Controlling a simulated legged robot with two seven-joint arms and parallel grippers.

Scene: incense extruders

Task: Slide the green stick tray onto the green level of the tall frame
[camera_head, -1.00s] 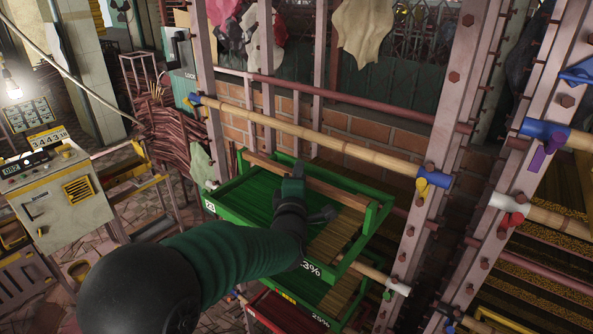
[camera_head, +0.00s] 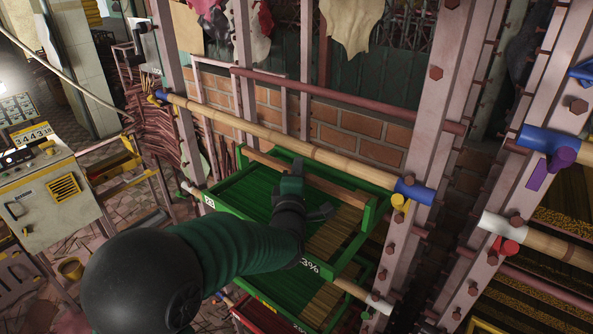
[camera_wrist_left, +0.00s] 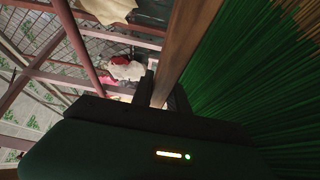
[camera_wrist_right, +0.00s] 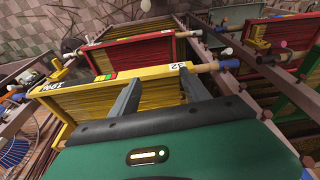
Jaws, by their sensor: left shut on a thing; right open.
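The green stick tray (camera_head: 243,196) has green sides, a wooden rear bar (camera_head: 333,187) and green and tan sticks. My left gripper (camera_head: 292,172) is shut on this wooden bar. The left wrist view shows the bar (camera_wrist_left: 185,45) between its fingers. The tray is at the tall frame (camera_head: 398,200), below a bamboo rail (camera_head: 290,145) with a blue collar. A lower rail (camera_head: 350,288) with a white collar passes near the tray's right side. My arm hides part of the tray; I cannot tell whether it rests on rails. My right gripper (camera_wrist_right: 160,98) is open and empty.
Another green tray (camera_head: 268,287) and a red tray (camera_head: 245,312) sit lower. In the right wrist view, a yellow tray (camera_wrist_right: 85,98) lies just beyond the open fingers, with a red tray (camera_wrist_right: 135,48) behind. A control box (camera_head: 45,190) stands at left.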

